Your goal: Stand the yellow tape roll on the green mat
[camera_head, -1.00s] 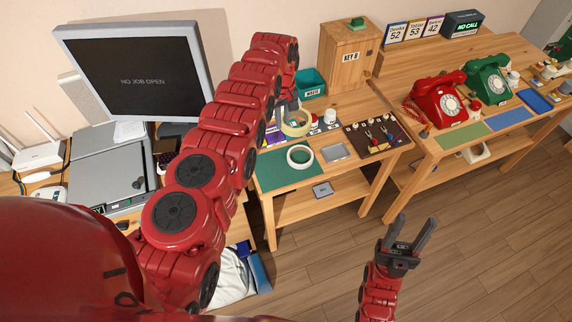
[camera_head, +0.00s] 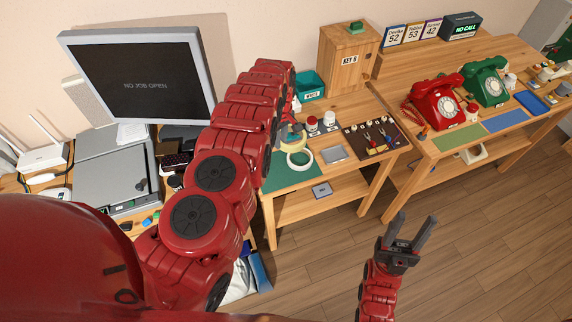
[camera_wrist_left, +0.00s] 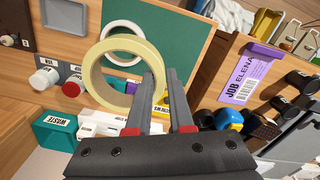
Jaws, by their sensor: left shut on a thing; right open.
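The yellow tape roll (camera_head: 294,149) is held by my left gripper (camera_head: 290,130), above the back of the dark green mat (camera_head: 285,181). In the left wrist view the roll (camera_wrist_left: 90,74) is a pale yellow ring, and the left gripper's fingers (camera_wrist_left: 166,80) are shut on its right side. The roll appears raised above the work surface. A white tape roll (camera_head: 300,169) lies flat on the mat, just in front of the yellow roll in the head view. My right gripper (camera_head: 416,220) is open and empty over the floor at the lower right.
Red and white cups (camera_head: 329,119), a grey tray (camera_head: 333,153) and a dark tool board (camera_head: 372,139) stand right of the mat. A teal waste bin (camera_head: 310,87) is behind. The mat's front left looks bare. An olive-green mat (camera_head: 460,138) lies on the phone table.

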